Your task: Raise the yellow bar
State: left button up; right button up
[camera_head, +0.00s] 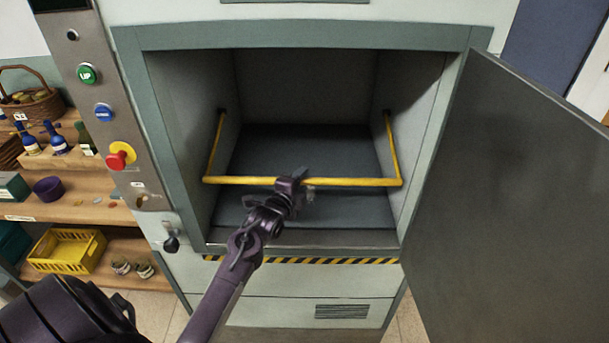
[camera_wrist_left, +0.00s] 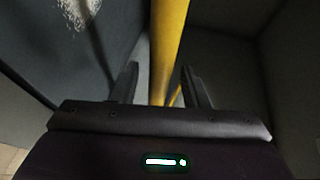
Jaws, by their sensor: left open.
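The yellow bar (camera_head: 345,182) runs level across the front of an open lift compartment, low down near its floor. Its side arms slope back to pivots on both inner walls. My left gripper (camera_head: 297,186) is at the bar, a little left of the compartment's middle. In the left wrist view the bar (camera_wrist_left: 168,50) passes between the two open fingers (camera_wrist_left: 160,85), which are apart on either side of it. Whether either finger touches the bar cannot be told. My right gripper is not in view.
A grey door (camera_head: 500,200) stands open on the right. A control panel with a green button (camera_head: 87,74) and a red knob (camera_head: 118,158) is on the left frame. Shelves at the far left hold bottles, a basket (camera_head: 30,103) and a yellow crate (camera_head: 67,251). The compartment looks empty.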

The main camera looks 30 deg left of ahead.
pick_arm(q)
jog(key=shift+x, duration=1.3)
grip_shut()
